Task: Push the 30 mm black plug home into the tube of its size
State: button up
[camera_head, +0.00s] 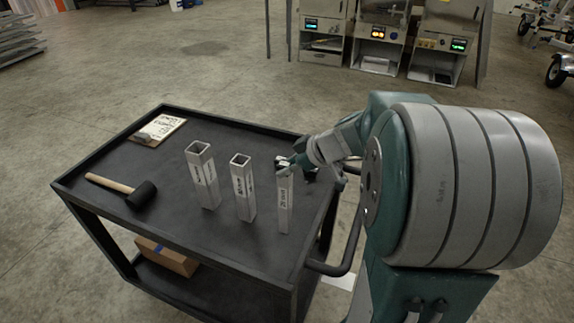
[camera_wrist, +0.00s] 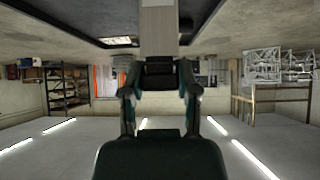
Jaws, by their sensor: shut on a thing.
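Three square aluminium tubes stand upright on the black cart (camera_head: 105,180): a wide left tube (camera_head: 203,180), a middle tube (camera_head: 242,190) and a slim right tube (camera_head: 284,205). Their labels are small; the right one seems to read 20 mm. My gripper (camera_head: 287,163) is at the top of the right tube. In the wrist view, my gripper (camera_wrist: 159,76) is shut on a black plug (camera_wrist: 160,70), directly in line with a pale tube (camera_wrist: 159,28). The plug meets the tube's end there; how far it is inside cannot be told.
A mallet (camera_head: 140,194) lies at the cart's left, with a clipboard (camera_head: 160,131) behind it. A small dark thing (camera_head: 310,174) shows right of my gripper, partly hidden. A cardboard box (camera_head: 168,257) sits on the lower shelf.

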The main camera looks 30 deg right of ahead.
jog(key=o, duration=1)
jog(key=v, duration=1.2)
jog(key=shift+w+d+f, duration=0.1)
